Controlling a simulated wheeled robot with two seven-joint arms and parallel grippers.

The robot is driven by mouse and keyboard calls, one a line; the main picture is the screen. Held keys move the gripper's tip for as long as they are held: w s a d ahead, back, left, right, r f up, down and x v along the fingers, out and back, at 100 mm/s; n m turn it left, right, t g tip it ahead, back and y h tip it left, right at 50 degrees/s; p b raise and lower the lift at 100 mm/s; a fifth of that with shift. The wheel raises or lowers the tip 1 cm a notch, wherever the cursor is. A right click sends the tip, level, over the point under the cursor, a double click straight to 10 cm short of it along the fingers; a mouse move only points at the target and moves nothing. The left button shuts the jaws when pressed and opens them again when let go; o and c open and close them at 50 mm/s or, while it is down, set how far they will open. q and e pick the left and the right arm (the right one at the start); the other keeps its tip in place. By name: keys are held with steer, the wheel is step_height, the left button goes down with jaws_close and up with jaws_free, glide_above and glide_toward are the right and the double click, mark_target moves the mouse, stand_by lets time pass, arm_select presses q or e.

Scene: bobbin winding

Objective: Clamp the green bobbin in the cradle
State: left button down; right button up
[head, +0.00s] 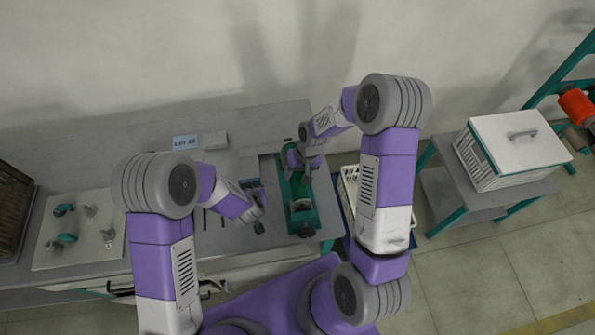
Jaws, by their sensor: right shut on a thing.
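A pale board (85,255) at the left holds small green and grey pieces. A blue "Lot 28" sign (186,142) stands at the back. A crate (350,190) sits right of the cradle, partly behind my right arm. A white lidded box (515,150) is on a side table.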

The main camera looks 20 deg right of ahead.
arm_select(q)
steer(key=shift+w+r, duration=0.1)
steer(key=shift+w, duration=0.05)
arm_select(e)
steer(key=shift+f, duration=0.1)
steer(key=shift+d+x, duration=0.25)
steer(key=shift+x, duration=0.95)
steer(key=shift+f, duration=0.1)
steer(key=o, duration=1.3)
steer(key=shift+s, duration=0.1)
